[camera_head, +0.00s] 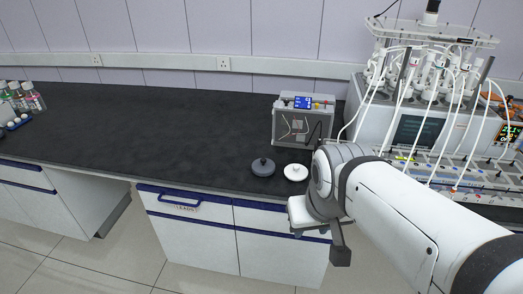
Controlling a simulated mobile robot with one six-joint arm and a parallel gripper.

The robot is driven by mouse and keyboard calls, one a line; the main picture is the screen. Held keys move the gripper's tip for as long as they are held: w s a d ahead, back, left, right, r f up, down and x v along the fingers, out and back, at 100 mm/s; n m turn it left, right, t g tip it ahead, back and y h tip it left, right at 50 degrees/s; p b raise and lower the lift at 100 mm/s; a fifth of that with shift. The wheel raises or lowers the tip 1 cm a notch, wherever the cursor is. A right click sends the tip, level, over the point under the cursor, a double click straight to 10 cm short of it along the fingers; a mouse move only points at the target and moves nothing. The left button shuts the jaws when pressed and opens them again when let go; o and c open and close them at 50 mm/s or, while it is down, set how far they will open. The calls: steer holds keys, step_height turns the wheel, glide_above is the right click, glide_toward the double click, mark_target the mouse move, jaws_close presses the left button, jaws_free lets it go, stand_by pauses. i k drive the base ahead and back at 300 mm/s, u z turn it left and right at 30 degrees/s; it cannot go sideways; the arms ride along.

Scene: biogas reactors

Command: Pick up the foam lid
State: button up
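Two small round lid-like discs lie side by side near the front edge of the dark bench. The white one (296,172), which looks most like the foam lid, has a small knob or mark at its centre. The dark grey one (263,167) is just to its left, with a small knob on top. My gripper (322,243) hangs at the end of my white arm, in front of the bench edge, lower and slightly right of the white disc. It is apart from both discs. Its fingers are small and partly hidden, so their opening is unclear.
A grey box-shaped device (303,121) with a blue display stands behind the discs. A reactor unit (420,115) with many white tubes fills the right. Several bottles (22,97) stand at the far left. The bench top (150,125) between is clear. Cabinets (235,235) are below.

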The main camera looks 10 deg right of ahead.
mark_target(262, 167)
steer(key=u, duration=0.05)
steer(key=i, duration=1)
steer(key=z, duration=0.05)
